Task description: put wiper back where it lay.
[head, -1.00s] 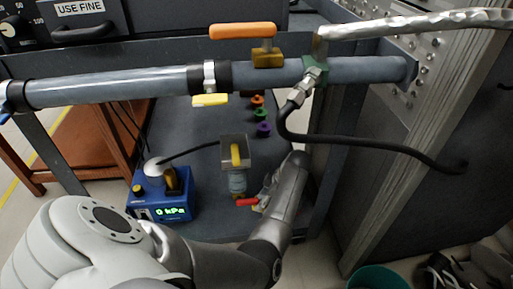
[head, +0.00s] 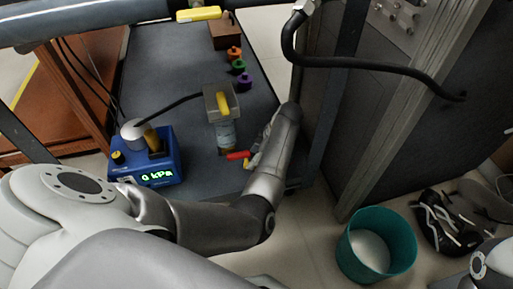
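I cannot make out a wiper for certain. A small red piece (head: 238,155) shows at the foot of a clear jar (head: 225,135) with a grey top and a yellow handle. I cannot tell whether the red piece belongs to the jar or to something held. My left arm reaches in from the left, and its hand end is low over the grey shelf (head: 180,72), just right of the jar. My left gripper (head: 254,158) is mostly hidden by its own wrist, so its fingers and any grip are unclear. My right gripper is out of view; only part of an arm shows at lower right.
A blue gauge box (head: 143,172) reading 0 kPa stands left of the jar, joined by a black hose. Orange, green and purple knobs (head: 238,67) sit behind. A teal bucket (head: 376,245) and shoes (head: 450,222) are on the floor at right. A frame post stands right.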

